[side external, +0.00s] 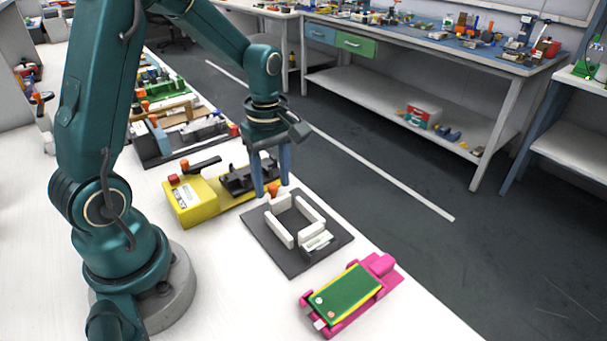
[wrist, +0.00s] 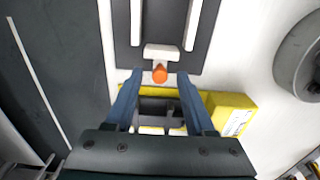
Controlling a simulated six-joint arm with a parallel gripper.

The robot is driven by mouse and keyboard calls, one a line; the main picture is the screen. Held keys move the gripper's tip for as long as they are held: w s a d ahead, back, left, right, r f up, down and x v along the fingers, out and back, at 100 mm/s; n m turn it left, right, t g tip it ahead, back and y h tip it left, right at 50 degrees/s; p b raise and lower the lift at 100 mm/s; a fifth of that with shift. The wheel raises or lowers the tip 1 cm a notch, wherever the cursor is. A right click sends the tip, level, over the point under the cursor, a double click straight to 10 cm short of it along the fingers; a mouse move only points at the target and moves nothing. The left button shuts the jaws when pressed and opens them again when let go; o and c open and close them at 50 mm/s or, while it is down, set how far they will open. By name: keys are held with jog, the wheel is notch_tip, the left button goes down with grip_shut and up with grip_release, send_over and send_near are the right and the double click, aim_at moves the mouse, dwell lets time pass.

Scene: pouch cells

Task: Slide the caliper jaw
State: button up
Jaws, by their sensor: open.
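The caliper-like fixture is a dark plate (side external: 295,262) with white bars and a small pale block (side external: 317,241). Near its end by the yellow fixture is a short white piece with an orange knob (side external: 273,189), which I take to be the jaw. In the wrist view the orange knob (wrist: 160,73) shows between my fingertips, in front of the white crosspiece (wrist: 161,52). My gripper (side external: 272,191) has two blue fingers, open and pointing down. The fingers straddle the knob in view, with gaps on both sides in the wrist view (wrist: 160,76). Contact is not visible.
A yellow fixture (side external: 203,200) with a dark clamp stands right behind the plate, below my gripper in the wrist view. A pink holder (side external: 377,264) with a green board is in front. More fixtures (side external: 180,135) line the table behind.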

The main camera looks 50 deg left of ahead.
jog(key=shift+c, duration=0.2)
grip_shut()
